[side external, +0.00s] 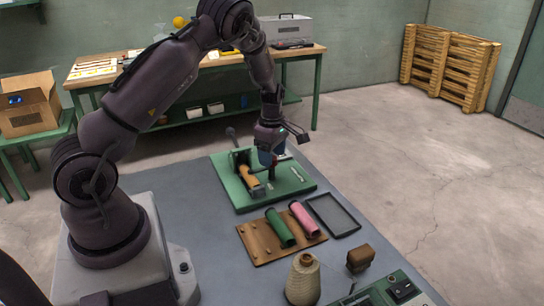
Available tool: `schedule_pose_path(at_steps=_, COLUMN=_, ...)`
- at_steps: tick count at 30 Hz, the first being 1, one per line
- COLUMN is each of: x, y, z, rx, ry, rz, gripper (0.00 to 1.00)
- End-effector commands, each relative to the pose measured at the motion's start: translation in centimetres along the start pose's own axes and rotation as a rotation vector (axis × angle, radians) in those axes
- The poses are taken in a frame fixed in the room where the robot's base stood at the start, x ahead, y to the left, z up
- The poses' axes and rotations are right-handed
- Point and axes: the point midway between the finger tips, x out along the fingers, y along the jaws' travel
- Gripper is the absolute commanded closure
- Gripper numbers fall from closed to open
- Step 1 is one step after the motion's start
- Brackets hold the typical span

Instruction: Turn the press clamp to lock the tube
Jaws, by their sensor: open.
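The green fixture plate (240,203) lies on the grey table. An orange-yellow tube (251,182) sits on it, tilted in the picture. A dark lever with a round knob (231,132) rises at the fixture's back left; it seems to belong to the press clamp, whose details are too small to tell. My gripper (270,166) points down over the fixture, just right of the tube's upper end. It is open; its fingertips are hard to make out, and I cannot tell whether they touch anything. My gripper and wrist hide part of the fixture behind them.
A wooden board (258,247) holds a green tube (280,228) and a pink tube (304,218). Nearby are a dark empty tray (352,232), a brown block (360,258), a thread cone (303,280) and a control box (402,290). The table left of the board is clear.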

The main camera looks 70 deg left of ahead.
Motion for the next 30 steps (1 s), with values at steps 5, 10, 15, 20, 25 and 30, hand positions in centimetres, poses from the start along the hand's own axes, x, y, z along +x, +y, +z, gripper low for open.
schedule_pose_path(at_steps=5, x=-3.7, y=0.1, z=0.1, rx=0.002, ry=-0.002, rz=0.006, gripper=0.4)
schedule_pose_path(at_steps=10, x=-7.5, y=0.1, z=0.0, rx=0.001, ry=-0.001, rz=0.006, gripper=0.4)
schedule_pose_path(at_steps=15, x=-10.3, y=0.0, z=0.1, rx=0.001, ry=-0.001, rz=0.003, gripper=0.4)
schedule_pose_path(at_steps=20, x=-11.6, y=0.0, z=0.0, rx=0.0, ry=0.0, rz=0.0, gripper=0.4)
schedule_pose_path(at_steps=25, x=-11.9, y=0.0, z=0.0, rx=0.0, ry=0.0, rz=0.0, gripper=0.4)
schedule_pose_path(at_steps=30, x=-11.9, y=0.0, z=0.0, rx=0.0, ry=0.0, rz=0.0, gripper=0.4)
